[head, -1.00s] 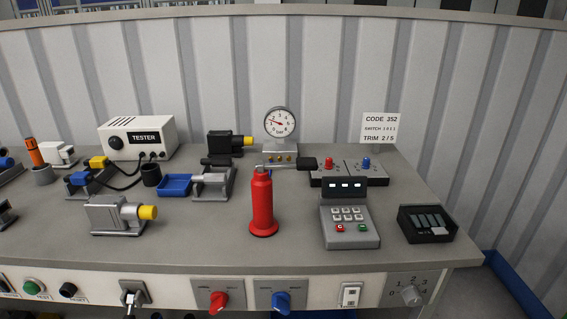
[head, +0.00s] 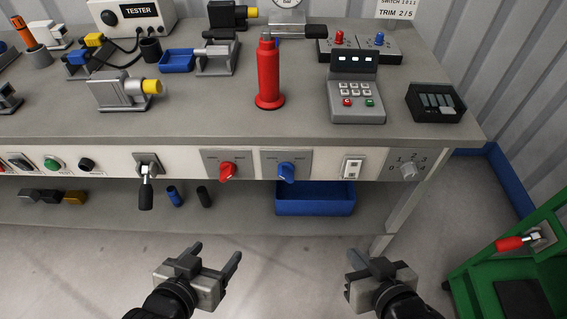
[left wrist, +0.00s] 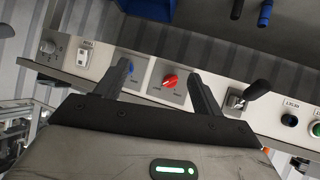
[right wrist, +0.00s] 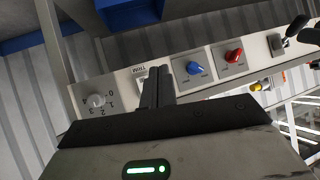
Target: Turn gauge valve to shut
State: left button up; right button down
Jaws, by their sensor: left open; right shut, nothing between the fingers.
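The pressure gauge (head: 288,3) is at the back of the bench, cut off by the top edge of the head view. A black-handled part (head: 315,32) lies in front of its base. On the front panel are a red knob (head: 228,171) and a blue knob (head: 287,172); their labels are too small to read, so I cannot tell which is the gauge valve. Both show in the left wrist view, red (left wrist: 170,81) and blue (left wrist: 129,68). My left gripper (head: 215,254) is open and empty, below and in front of the panel. My right gripper (head: 357,262) is shut and empty, farther right.
A red cylinder (head: 268,78), a keypad unit (head: 356,98) and a tester (head: 132,17) stand on the bench. A lever (head: 146,185) sticks out from the panel. A blue bin (head: 315,198) is on the lower shelf. A green cart (head: 515,262) stands at right.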

aim_at(285, 170)
jog(key=k, duration=0.5)
jog(key=u, duration=2)
jog(key=i, duration=1.3)
jog(key=z, duration=2.15)
